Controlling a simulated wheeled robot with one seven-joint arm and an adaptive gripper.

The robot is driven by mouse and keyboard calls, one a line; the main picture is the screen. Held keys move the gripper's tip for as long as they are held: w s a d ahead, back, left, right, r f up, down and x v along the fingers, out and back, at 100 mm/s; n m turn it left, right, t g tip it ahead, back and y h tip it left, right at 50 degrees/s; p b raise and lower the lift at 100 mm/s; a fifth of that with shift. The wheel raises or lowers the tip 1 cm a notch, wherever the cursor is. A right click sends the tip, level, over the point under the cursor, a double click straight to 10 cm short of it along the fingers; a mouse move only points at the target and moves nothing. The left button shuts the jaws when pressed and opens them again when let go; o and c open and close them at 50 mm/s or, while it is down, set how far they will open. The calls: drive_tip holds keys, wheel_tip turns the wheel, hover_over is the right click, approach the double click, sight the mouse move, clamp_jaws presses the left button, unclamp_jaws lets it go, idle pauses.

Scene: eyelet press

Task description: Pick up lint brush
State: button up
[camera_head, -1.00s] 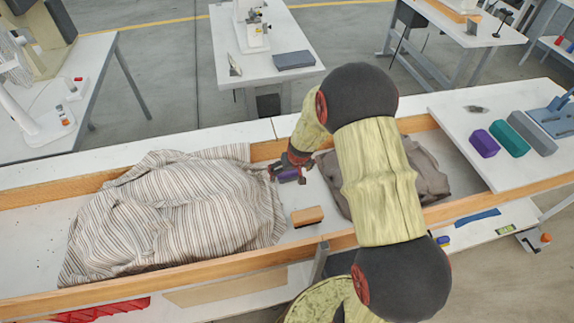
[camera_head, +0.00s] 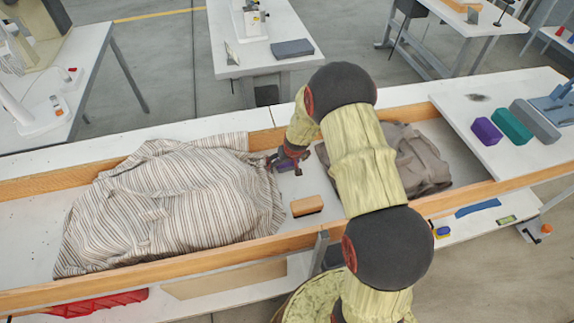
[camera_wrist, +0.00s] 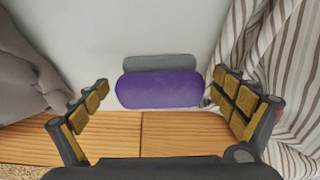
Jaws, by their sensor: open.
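A purple rounded block with a grey pad along one side (camera_wrist: 160,88), which I take to be the lint brush, lies on the white trough floor in the wrist view. My gripper (camera_wrist: 165,100) is open, with one finger on each side of it. The right finger is close to the block's end and the left one leaves a wider gap; I cannot tell whether either touches. In the head view my gripper (camera_head: 287,163) is low in the trough, near the far rail, and largely hides the purple block.
Striped cloth (camera_head: 165,210) lies left of my gripper, and grey cloth (camera_head: 415,165) lies right, partly behind my arm. A wood-topped block (camera_head: 307,205) sits nearer on the trough floor. Wooden rails (camera_head: 150,270) edge the trough. Purple, green and grey rolls (camera_head: 515,126) lie on the right table.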

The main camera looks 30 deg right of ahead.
drive_tip(key=shift+c, duration=0.3)
drive_tip(key=shift+r, duration=0.1)
drive_tip(key=c, duration=1.1)
drive_tip(key=shift+c, duration=0.5)
drive_tip(key=shift+r+p, duration=0.35)
drive_tip(key=shift+r, duration=0.2)
wheel_tip(320, 180, up, 2)
drive_tip(key=shift+r+p, duration=0.25)
drive_tip(key=shift+p, duration=0.4)
drive_tip(key=s+a+r+p, duration=0.4)
drive_tip(key=s+r, duration=0.5)
drive_tip(key=s, duration=0.4)
drive_tip(key=shift+a+r, duration=0.2)
drive_tip(key=shift+a, duration=0.5)
